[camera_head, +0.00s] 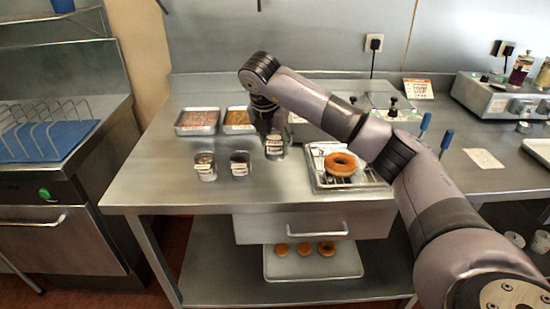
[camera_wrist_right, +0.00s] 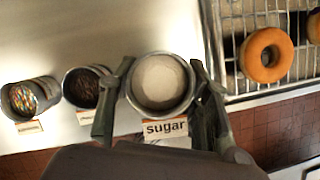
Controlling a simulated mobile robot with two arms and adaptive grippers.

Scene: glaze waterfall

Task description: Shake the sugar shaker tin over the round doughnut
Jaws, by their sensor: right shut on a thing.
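The sugar shaker tin (camera_head: 275,150) is at the right end of the row of tins. In the right wrist view the tin (camera_wrist_right: 160,83) shows a pale round top and a label reading "sugar". My right gripper (camera_head: 268,132) has a finger on each side of the tin and is shut on it; the fingers (camera_wrist_right: 160,100) also show in the wrist view. I cannot tell whether the tin touches the table. The round doughnut (camera_head: 340,171) lies on a wire rack to the right of the tin; it also shows in the wrist view (camera_wrist_right: 251,62). My left gripper is not in view.
Two other labelled tins (camera_head: 205,165) (camera_head: 240,163) stand left of the sugar tin. Sprinkle trays (camera_head: 197,130) are behind them. The wire rack (camera_head: 318,178) sits in a tray. Several doughnuts (camera_head: 304,248) lie on the lower shelf. The table front is clear.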

